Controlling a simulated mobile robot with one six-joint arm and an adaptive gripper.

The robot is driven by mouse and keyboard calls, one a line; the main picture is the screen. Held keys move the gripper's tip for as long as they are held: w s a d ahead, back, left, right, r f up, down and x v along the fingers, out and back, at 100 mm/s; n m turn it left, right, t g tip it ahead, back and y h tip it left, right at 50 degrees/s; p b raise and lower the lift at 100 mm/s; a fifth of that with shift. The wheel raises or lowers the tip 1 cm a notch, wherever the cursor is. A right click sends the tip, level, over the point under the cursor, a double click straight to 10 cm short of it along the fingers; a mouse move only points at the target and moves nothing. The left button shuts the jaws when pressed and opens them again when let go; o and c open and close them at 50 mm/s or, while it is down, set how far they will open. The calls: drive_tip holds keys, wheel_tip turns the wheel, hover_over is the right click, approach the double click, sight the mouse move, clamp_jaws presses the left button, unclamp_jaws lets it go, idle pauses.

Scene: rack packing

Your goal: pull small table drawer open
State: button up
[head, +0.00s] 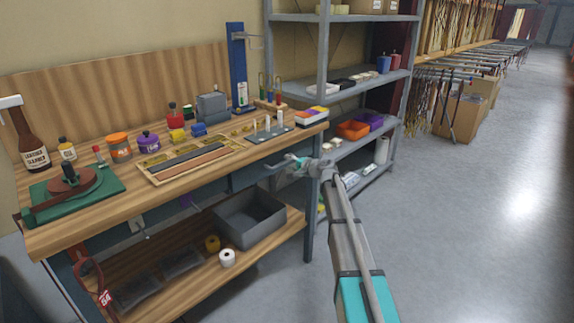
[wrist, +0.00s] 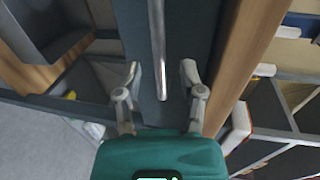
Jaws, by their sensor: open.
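The small table drawer (head: 248,177) has a dark blue-grey front under the right part of the wooden workbench top. It looks closed, though my gripper partly covers it in the head view. In the wrist view the drawer front (wrist: 190,35) carries a metal bar handle (wrist: 157,45). My gripper (head: 281,163) is in front of the drawer near the bench's right corner. In the wrist view my gripper (wrist: 160,74) is open, with one finger on each side of the handle bar. Neither finger visibly touches the bar.
The workbench top (head: 75,215) holds jars, bottles, tools and a green turntable. A grey bin (head: 250,220) and rolls sit on the lower shelf. A metal shelf unit (head: 345,90) stands close on the right. The floor (head: 480,210) to the right is clear.

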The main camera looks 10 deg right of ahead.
drive_tip(key=shift+x, duration=1.3)
drive_tip(key=shift+c, duration=0.2)
clamp_jaws()
